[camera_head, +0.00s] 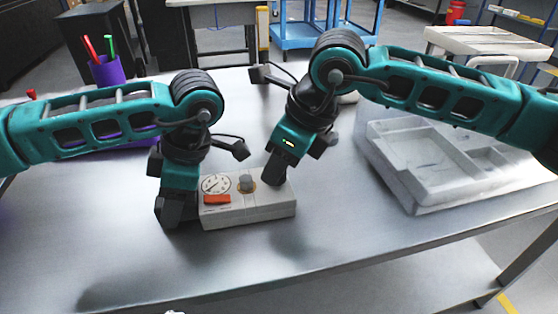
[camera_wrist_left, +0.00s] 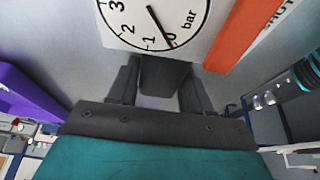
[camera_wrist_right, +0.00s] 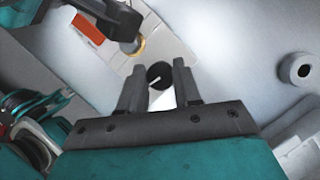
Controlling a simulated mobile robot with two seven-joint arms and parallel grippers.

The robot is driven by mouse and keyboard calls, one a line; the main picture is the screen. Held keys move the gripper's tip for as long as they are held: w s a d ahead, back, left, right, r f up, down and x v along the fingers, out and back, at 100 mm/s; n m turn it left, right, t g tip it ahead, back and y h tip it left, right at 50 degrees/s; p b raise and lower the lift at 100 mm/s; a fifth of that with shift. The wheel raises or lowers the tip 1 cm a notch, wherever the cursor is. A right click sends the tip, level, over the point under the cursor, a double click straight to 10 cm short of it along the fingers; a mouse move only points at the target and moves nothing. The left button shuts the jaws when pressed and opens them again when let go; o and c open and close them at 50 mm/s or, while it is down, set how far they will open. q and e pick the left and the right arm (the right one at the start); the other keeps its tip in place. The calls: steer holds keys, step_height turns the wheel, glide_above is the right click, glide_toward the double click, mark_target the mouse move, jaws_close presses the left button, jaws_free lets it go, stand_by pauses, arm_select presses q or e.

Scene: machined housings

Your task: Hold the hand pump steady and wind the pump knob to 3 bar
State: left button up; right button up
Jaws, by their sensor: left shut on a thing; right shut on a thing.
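The hand pump (camera_head: 250,210) is a pale grey box on the table, with a round dial, an orange label and a grey post in a brass ring on top. In the left wrist view the dial (camera_wrist_left: 140,35) shows its needle pointing close to 0 bar. My left gripper (camera_head: 174,212) is shut on a dark block (camera_wrist_left: 165,78) at the pump's left end. My right gripper (camera_head: 275,176) points down at the pump's right end, shut on the black pump knob (camera_wrist_right: 160,73), which has a white line. The fingers hide the knob in the head view.
A grey compartment tray (camera_head: 411,207) stands on the right of the table. A purple cup (camera_head: 107,71) with pens stands at the back left. A pale ring-shaped part (camera_wrist_right: 300,70) lies apart from the pump. The table in front of the pump is clear.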

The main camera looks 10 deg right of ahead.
steer(key=m+h, duration=0.1)
steer(key=m, duration=0.2)
steer(key=m+t, duration=0.1)
steer(key=m, duration=0.2)
steer(key=shift+s+t+h, duration=0.1)
steer(key=shift+t+h, duration=0.2)
steer(key=shift+h, duration=0.1)
stand_by(0.3)
steer(key=o, duration=1.1)
steer(key=shift+c, duration=0.2)
steer(key=shift+r, duration=0.1)
steer(key=v, duration=1.1)
steer(key=shift+s+r, duration=0.2)
steer(key=shift+r, duration=0.15)
